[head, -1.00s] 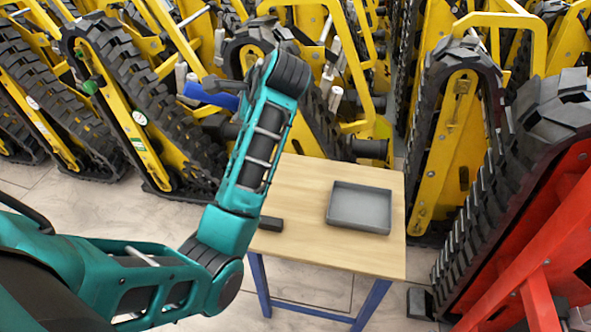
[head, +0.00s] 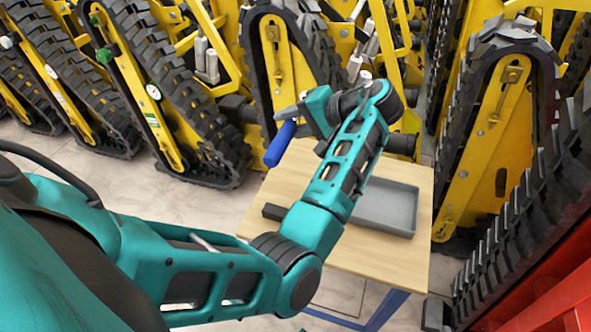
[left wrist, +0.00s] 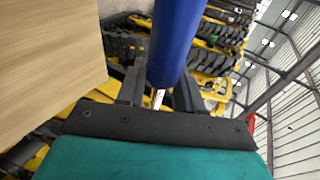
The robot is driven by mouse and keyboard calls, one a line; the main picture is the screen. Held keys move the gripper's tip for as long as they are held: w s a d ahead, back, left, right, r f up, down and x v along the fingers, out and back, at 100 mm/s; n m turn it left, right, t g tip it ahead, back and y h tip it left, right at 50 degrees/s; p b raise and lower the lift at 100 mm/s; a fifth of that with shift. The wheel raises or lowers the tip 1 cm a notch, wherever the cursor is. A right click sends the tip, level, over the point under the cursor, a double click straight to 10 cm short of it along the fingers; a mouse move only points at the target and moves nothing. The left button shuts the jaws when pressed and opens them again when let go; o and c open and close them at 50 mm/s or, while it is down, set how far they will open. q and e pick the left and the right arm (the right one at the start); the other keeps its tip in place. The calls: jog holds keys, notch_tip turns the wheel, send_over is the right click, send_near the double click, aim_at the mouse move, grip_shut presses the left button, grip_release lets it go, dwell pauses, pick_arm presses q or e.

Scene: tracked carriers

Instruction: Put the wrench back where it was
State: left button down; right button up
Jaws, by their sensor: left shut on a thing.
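My left gripper (head: 292,120) is shut on the wrench, whose blue handle (head: 279,145) sticks out toward the lower left in the head view. The wrench is held over the back left part of the wooden table, apart from its top as far as I can tell. In the left wrist view the blue handle (left wrist: 175,40) rises from between the dark fingers, with a bit of bright metal between them. The wrench's head is mostly hidden. A grey, shallow, empty-looking tray (head: 402,229) lies on the table, partly behind my forearm. My right gripper is not in view.
The wooden table (head: 385,262) has blue legs. A small dark block (head: 272,211) lies at its left edge. Yellow tracked carriers (head: 275,62) stand close behind, and a red one (head: 545,290) stands at the right. Floor is free left of the table.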

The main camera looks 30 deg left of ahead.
pick_arm(q)
notch_tip(320, 180, down, 8)
jog(key=shift+f+b, duration=0.2)
jog(key=shift+b, duration=1.05)
jog(key=shift+f, duration=0.5)
notch_tip(320, 180, down, 4)
jog(key=shift+f+b, duration=0.1)
jog(key=shift+b, duration=0.95)
jog(key=c, duration=1)
grip_release()
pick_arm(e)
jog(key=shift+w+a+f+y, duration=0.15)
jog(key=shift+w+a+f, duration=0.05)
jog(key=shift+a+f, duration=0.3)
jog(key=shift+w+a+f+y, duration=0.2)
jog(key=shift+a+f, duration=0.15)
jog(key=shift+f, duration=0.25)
pick_arm(q)
jog(key=shift+p+v, duration=1.05)
jog(key=shift+v, duration=2.75)
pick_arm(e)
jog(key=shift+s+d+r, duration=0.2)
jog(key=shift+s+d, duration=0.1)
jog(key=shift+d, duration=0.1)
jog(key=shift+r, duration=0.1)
